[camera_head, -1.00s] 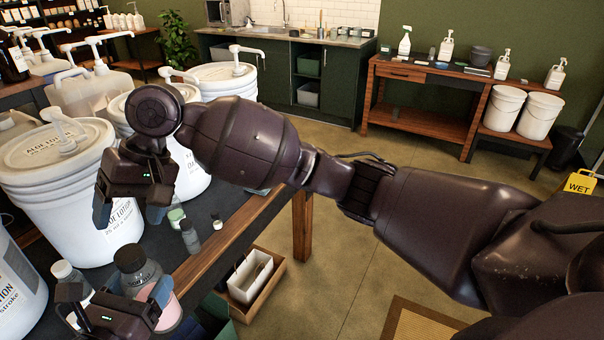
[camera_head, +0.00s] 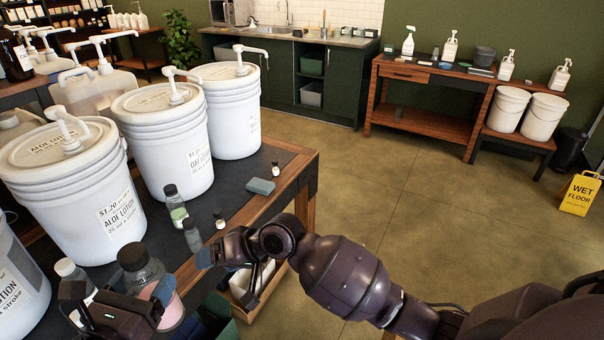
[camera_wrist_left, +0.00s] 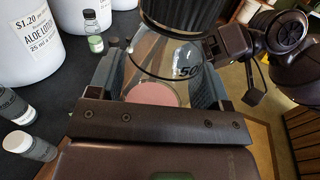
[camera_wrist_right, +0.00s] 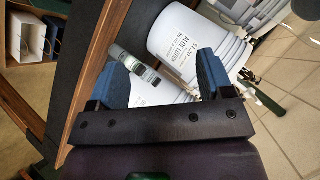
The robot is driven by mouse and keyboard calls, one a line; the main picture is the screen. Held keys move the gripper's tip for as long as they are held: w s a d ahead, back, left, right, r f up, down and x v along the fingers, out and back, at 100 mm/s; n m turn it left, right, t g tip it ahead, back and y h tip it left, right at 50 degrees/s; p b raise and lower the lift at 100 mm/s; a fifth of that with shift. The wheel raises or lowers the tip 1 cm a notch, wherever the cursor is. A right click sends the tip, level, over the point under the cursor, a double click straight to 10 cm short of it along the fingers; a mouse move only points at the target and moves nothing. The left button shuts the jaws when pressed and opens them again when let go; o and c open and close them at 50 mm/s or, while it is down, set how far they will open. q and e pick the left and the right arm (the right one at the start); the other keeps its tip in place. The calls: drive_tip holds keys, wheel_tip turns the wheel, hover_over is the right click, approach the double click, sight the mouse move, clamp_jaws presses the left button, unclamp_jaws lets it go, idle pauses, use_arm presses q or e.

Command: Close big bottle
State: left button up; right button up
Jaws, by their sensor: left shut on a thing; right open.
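The big bottle (camera_head: 168,300) is clear with pink liquid low inside and a wide black cap (camera_head: 132,256) on its top. It stands upright near the table's front edge; I cannot tell how tight the cap is. My left gripper (camera_head: 122,294) is shut around the bottle's body. In the left wrist view the bottle (camera_wrist_left: 152,93) sits between the fingers, below the ribbed black cap (camera_wrist_left: 185,12). My right gripper (camera_head: 222,250) is open and empty, to the right of the cap and apart from it. In the right wrist view nothing is between its fingers (camera_wrist_right: 163,80).
Large white pump buckets (camera_head: 105,215) line the table behind the bottle. Small bottles (camera_head: 175,206) stand just beyond my right gripper, and a grey-green block (camera_head: 260,186) lies further back. A small white-capped bottle (camera_head: 66,268) is left of the big bottle. A crate (camera_head: 240,315) sits below the table edge.

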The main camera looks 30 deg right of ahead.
drive_tip(key=s+d+f+t+h, duration=0.2)
drive_tip(key=s+d+f+h, duration=0.2)
drive_tip(key=s+d+f, duration=0.4)
drive_tip(key=s+d+f+n+t+h, duration=0.1)
drive_tip(key=s+d+f+t+h, duration=0.2)
drive_tip(key=s+d, duration=0.9)
wheel_tip(320, 180, down, 5)
drive_tip(key=s+h, duration=0.1)
drive_tip(key=h, duration=0.1)
drive_tip(key=shift+s+n+h, duration=0.3)
drive_tip(key=shift+s, duration=0.05)
use_arm(q)
drive_tip(key=shift+r, duration=0.1)
